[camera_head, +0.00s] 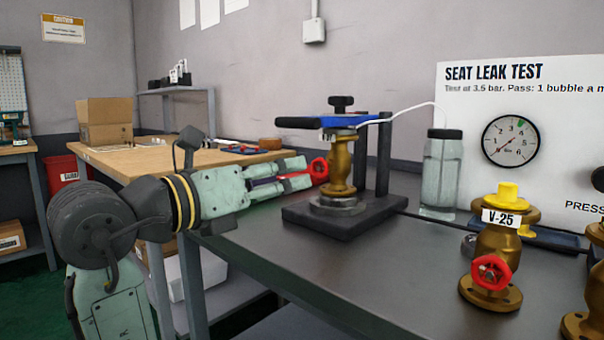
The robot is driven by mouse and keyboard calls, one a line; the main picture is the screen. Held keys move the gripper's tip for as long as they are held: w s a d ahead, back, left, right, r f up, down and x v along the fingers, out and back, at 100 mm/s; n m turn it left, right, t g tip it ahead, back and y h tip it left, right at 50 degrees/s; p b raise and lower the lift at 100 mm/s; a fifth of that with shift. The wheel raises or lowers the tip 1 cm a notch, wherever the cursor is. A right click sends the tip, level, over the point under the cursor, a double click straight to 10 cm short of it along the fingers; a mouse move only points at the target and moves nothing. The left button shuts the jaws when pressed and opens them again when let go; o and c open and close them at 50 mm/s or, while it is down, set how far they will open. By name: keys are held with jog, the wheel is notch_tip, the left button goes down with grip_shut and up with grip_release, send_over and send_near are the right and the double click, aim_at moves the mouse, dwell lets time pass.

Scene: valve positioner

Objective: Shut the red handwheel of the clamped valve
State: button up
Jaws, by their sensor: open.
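The clamped valve (341,165) is a brass body standing upright on a dark base plate (345,217), under a blue clamp bar (345,121) with a black knob on top. Its red handwheel (319,170) sits on the valve's left side and faces my gripper. My gripper (303,174) comes in from the left, roughly level, with its pale fingers open and pointing at the handwheel. The fingertips are very near the wheel's left side. I cannot tell whether they touch it or reach around its rim. The handwheel's left edge is partly hidden by the fingers.
A second brass valve tagged V-25 (497,250), with its own red handwheel (491,272), stands at the front right of the grey bench (400,275). A glass jar (440,175) with a white tube stands behind. A wooden table (180,158) with a cardboard box (104,122) is at left.

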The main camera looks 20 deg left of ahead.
jog(key=v, duration=0.2)
jog(key=shift+s+a, duration=0.1)
jog(key=shift+s, duration=0.15)
